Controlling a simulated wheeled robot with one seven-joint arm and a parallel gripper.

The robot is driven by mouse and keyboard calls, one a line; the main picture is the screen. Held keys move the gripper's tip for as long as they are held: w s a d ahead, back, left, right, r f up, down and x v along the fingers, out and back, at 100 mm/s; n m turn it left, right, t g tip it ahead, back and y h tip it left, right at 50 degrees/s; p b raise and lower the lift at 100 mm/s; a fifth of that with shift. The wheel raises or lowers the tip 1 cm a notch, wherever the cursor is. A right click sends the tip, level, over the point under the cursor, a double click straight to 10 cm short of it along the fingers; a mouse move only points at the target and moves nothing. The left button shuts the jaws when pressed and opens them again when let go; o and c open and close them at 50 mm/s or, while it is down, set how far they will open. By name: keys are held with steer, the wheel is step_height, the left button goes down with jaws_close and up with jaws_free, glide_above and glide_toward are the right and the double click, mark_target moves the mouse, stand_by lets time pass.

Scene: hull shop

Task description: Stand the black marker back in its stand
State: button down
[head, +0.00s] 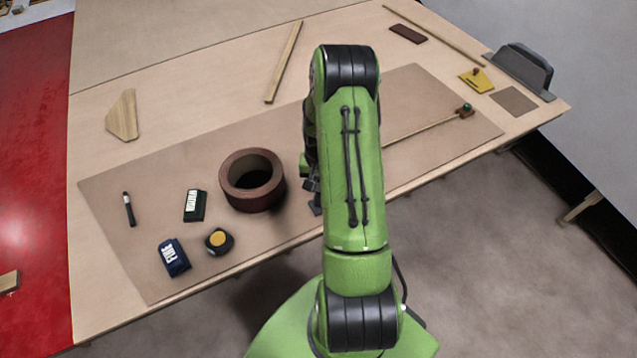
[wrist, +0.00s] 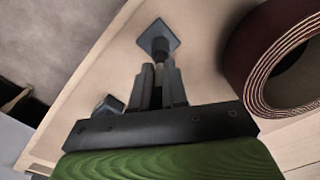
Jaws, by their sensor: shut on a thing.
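The marker stand (wrist: 169,42), a dark square base with a short dark socket, is just beyond my fingertips in the wrist view. Its base shows partly beside my arm in the head view (head: 315,208). My gripper (wrist: 158,72) is shut on a slim dark thing, apparently the black marker (wrist: 157,92), mostly hidden between the fingers. Its far end lines up with the socket; I cannot tell whether it is inside. In the head view my gripper (head: 312,186) is mostly hidden by my green arm.
A brown ring (head: 252,181) stands close left of my gripper. Farther left lie a dark green block (head: 195,205), a blue block (head: 174,257), a round yellow-topped thing (head: 219,241) and a black-and-white pen-like thing (head: 128,209). A thin rod (head: 430,127) lies right of my arm.

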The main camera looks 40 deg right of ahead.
steer(key=c, duration=1.1)
jaws_free()
step_height(320, 180, up, 16)
steer(key=shift+f+p, duration=0.1)
steer(key=shift+p, duration=0.55)
